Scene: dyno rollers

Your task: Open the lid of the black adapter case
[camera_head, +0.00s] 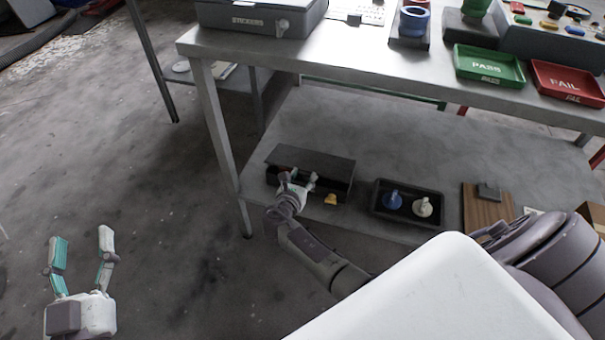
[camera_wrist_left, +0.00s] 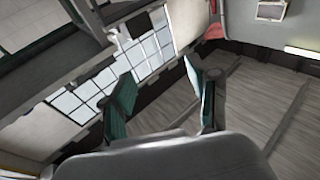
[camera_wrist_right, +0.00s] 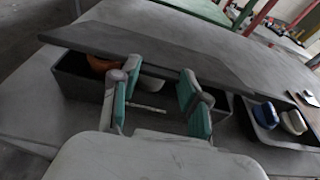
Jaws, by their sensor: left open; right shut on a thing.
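The black adapter case (camera_head: 333,190) sits on the lower shelf of the metal table. Its lid (camera_head: 318,160) is partly raised at the front, with a dark gap under it; the lid (camera_wrist_right: 160,50) also shows in the right wrist view. An orange-brown item (camera_wrist_right: 101,63) shows inside the case at the left. My right gripper (camera_head: 298,176) is at the front of the case, shut on the lid's front edge, its fingers some way apart. My left gripper (camera_head: 81,232) is open and empty over the floor at the left, far from the case.
A dark tray (camera_head: 377,208) with a blue and a white piece stands right of the case. A small yellow piece (camera_head: 330,199) shows at the case's front. The tabletop (camera_head: 340,52) and a table leg (camera_head: 219,150) are close by.

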